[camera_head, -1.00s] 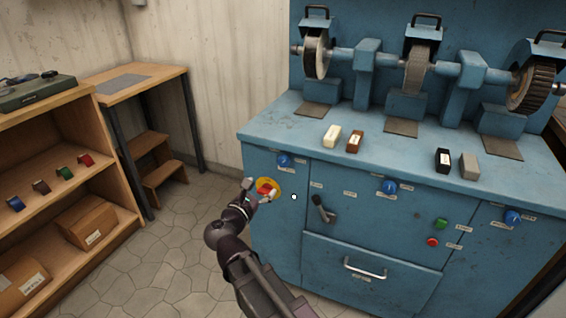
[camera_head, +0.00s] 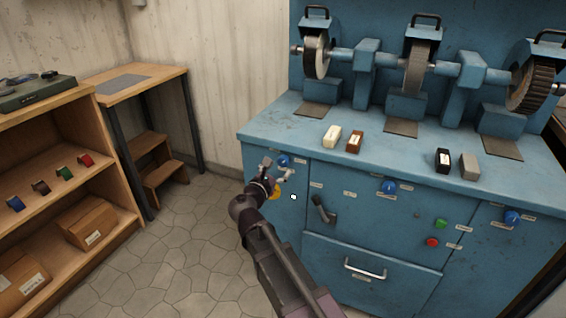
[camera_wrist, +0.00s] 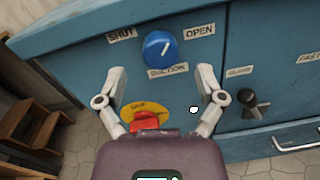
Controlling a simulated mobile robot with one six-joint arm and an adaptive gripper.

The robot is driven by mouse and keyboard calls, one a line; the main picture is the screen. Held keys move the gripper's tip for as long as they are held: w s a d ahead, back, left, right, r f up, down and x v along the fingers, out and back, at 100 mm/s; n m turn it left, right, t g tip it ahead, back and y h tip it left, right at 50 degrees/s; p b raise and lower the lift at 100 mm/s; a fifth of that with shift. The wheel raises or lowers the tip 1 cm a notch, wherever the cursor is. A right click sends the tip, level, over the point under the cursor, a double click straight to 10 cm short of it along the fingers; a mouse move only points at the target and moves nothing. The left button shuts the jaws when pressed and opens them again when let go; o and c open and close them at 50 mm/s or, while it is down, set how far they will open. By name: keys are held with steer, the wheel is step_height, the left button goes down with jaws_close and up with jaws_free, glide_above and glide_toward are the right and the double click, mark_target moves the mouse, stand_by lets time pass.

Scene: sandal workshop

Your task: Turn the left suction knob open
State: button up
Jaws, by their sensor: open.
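The left suction knob (camera_head: 283,161) is a round blue dial on the upper left front of the blue machine. In the wrist view the knob (camera_wrist: 160,49) sits between a SHUT label (camera_wrist: 121,35) on its left and an OPEN label (camera_wrist: 200,30) on its right. Its white mark slants up and slightly right. My gripper (camera_head: 276,168) is open and empty, just below the knob in the head view. In the wrist view its two fingertips (camera_wrist: 161,72) are spread to either side below the knob, apparently not touching it.
A red button on a yellow plate (camera_wrist: 143,118) is below the knob, close to my left finger. A black lever (camera_head: 322,209) is to the right. Two more blue knobs (camera_head: 389,186) (camera_head: 512,217) and a drawer handle (camera_head: 365,268) are further right. Wax blocks (camera_head: 332,136) lie on the bench top.

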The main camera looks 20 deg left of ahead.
mark_target(282, 163)
steer(key=shift+w+d, duration=0.15)
steer(key=shift+w, duration=0.95)
steer(key=shift+w+d, duration=0.1)
steer(key=shift+w, duration=0.95)
steer(key=c, duration=1.1)
